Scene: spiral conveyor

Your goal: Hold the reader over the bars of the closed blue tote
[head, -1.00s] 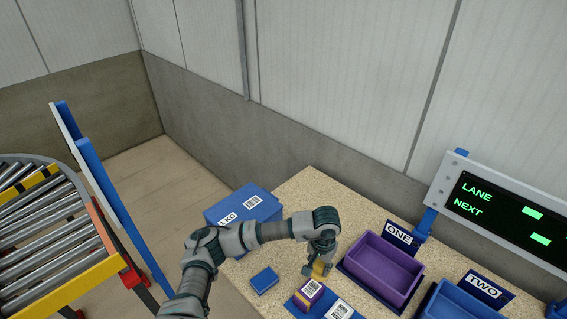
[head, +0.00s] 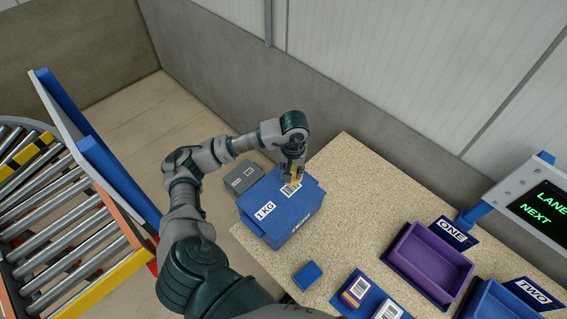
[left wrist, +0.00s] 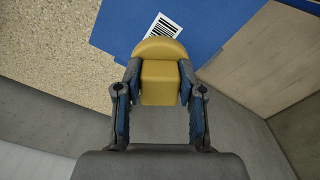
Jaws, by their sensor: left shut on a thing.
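The closed blue tote (head: 283,213) stands at the left end of the table, with a "1 KG" label and a white bar label (head: 290,190) on its lid. My left gripper (head: 293,178) is over the lid, shut on the yellow reader (head: 296,173). In the left wrist view the reader (left wrist: 160,75) sits between both fingers of the gripper (left wrist: 160,88). The bar label (left wrist: 164,27) shows just beyond the reader's rounded end, on the blue lid (left wrist: 120,25). The gap between reader and lid is hard to judge. My right gripper is not in view.
A purple bin (head: 430,262) and a blue bin (head: 495,302) stand right. A grey box (head: 244,178) is behind the tote. A roller conveyor (head: 60,215) is left.

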